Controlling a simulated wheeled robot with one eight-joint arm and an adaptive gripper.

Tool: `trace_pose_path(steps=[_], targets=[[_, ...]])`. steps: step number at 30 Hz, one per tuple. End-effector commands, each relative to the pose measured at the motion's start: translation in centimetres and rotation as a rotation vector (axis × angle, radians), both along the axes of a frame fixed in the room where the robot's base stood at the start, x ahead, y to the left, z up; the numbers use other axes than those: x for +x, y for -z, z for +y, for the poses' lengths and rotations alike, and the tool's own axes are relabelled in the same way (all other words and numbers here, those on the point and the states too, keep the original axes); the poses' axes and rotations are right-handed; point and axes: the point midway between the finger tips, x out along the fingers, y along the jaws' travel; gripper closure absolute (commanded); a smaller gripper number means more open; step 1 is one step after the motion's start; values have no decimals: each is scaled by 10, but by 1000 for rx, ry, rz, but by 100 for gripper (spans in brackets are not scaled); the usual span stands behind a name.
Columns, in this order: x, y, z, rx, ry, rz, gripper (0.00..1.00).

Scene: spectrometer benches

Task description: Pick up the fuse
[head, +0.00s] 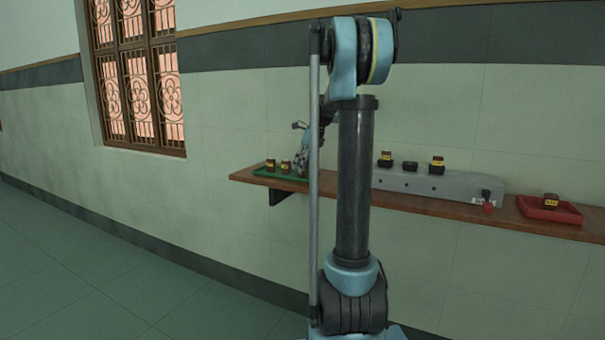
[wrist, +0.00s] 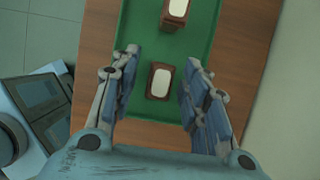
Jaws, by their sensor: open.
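Several dark brown fuses with yellow bands stand in the green tray on the wall shelf. In the wrist view one fuse (wrist: 160,81) lies between the spread fingers of my gripper (wrist: 160,64), with clear space on both sides. A second fuse (wrist: 175,12) is farther up that view, at its top edge. In the head view two fuses, the left one (head: 270,165) and its neighbour (head: 285,167), show left of my gripper (head: 301,163), which is over the right part of the green tray (head: 281,175). My gripper is open and empty. My arm hides part of the shelf.
A grey box (head: 408,183) on the shelf bears black holders, some with fuses. A red tray (head: 540,213) with one fuse is farther right. The wall rises close behind the wooden shelf (head: 400,204).

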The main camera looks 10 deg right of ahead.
Motion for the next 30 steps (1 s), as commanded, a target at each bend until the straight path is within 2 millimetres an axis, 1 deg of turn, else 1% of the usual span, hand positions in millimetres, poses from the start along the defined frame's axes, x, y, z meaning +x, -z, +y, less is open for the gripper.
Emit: trace_pose_path(steps=[8,11,12,14,25,28,30], targets=[[1,3,1,0,0,0,58],[1,3,1,0,0,0,79],[1,3,1,0,0,0,88],[1,2,1,0,0,0,100],[1,1,1,0,0,0,100],[1,-6,1,0,0,0,100],[1,-14,1,0,0,0,100]])
